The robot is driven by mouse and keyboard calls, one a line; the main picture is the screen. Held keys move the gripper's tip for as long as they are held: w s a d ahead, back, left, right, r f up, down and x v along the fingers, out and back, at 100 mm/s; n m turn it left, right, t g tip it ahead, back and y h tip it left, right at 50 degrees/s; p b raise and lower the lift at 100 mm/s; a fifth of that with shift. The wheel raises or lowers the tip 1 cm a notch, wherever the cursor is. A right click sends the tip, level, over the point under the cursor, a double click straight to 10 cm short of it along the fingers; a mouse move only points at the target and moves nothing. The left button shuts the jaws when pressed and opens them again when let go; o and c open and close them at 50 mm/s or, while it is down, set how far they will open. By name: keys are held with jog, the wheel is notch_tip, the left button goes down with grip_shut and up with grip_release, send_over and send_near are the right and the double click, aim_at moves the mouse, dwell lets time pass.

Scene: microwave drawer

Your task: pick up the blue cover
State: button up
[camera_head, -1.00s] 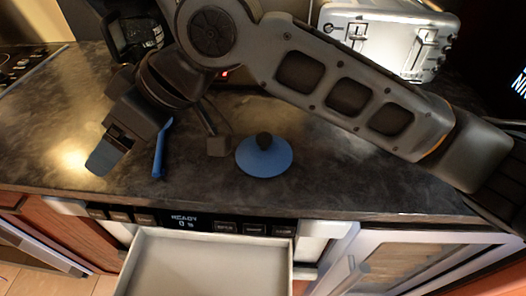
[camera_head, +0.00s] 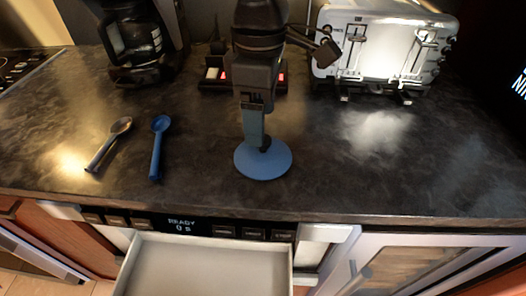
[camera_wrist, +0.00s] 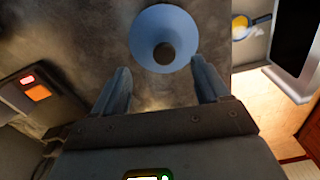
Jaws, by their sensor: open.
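The blue cover (camera_head: 262,163) is a round disc with a dark knob, lying flat on the dark counter near its front edge. In the wrist view the cover (camera_wrist: 148,25) lies beyond the fingertips, with its dark knob (camera_wrist: 164,54) between the lines of the two fingers. My gripper (camera_head: 258,138) points down over the cover in the head view and hides part of the knob. In the wrist view my gripper (camera_wrist: 160,80) is open with nothing between its fingers. Whether a finger touches the cover cannot be told.
A blue spoon (camera_head: 157,150) and a metal spoon (camera_head: 108,145) lie to the left. A coffee maker (camera_head: 137,45), a switch box with lit buttons (camera_head: 215,74) and a silver toaster (camera_head: 385,45) stand behind. An open drawer (camera_head: 205,268) sits below the counter. The right counter is clear.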

aim_at(263, 149)
jog(key=shift+s+d+f, duration=0.1)
jog(key=shift+s+f, duration=0.05)
jog(key=shift+f, duration=0.7)
jog(key=shift+s+d+f, duration=0.1)
jog(key=shift+f, duration=0.7)
jog(key=shift+s+d+f, duration=0.1)
jog(key=shift+s+f, duration=0.05)
jog(key=shift+f, duration=0.7)
jog(key=shift+f, duration=0.1)
jog(key=c, duration=1.4)
